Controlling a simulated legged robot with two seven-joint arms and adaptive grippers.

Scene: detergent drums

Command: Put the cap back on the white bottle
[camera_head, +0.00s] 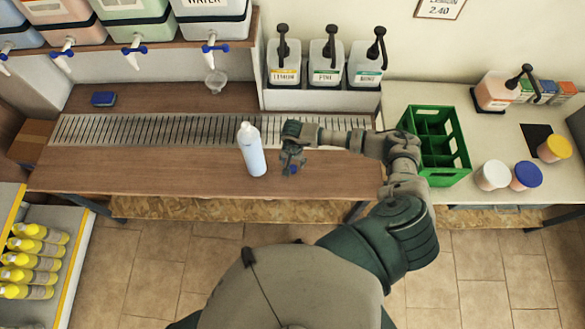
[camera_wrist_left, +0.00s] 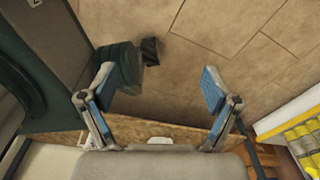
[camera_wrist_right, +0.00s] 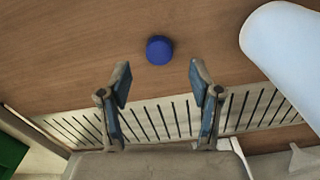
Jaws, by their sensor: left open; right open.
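The white bottle (camera_head: 251,150) stands upright on the wooden counter in the head view. It also shows at the upper right of the right wrist view (camera_wrist_right: 288,50). A small round blue cap (camera_head: 293,170) lies on the counter to the right of the bottle. In the right wrist view the blue cap (camera_wrist_right: 159,50) is beyond the fingertips, between their lines. My right gripper (camera_head: 292,158) is open and empty above the counter beside the cap; its fingers (camera_wrist_right: 160,78) show apart. My left gripper (camera_wrist_left: 180,82) is open and empty over the tiled floor, outside the head view.
A slatted metal drain strip (camera_head: 180,131) runs along the counter behind the bottle. A green crate (camera_head: 463,160) stands right of my right arm, near several lidded tubs (camera_head: 491,176). Pump jugs (camera_head: 325,62) stand at the back. The counter left of the bottle is clear.

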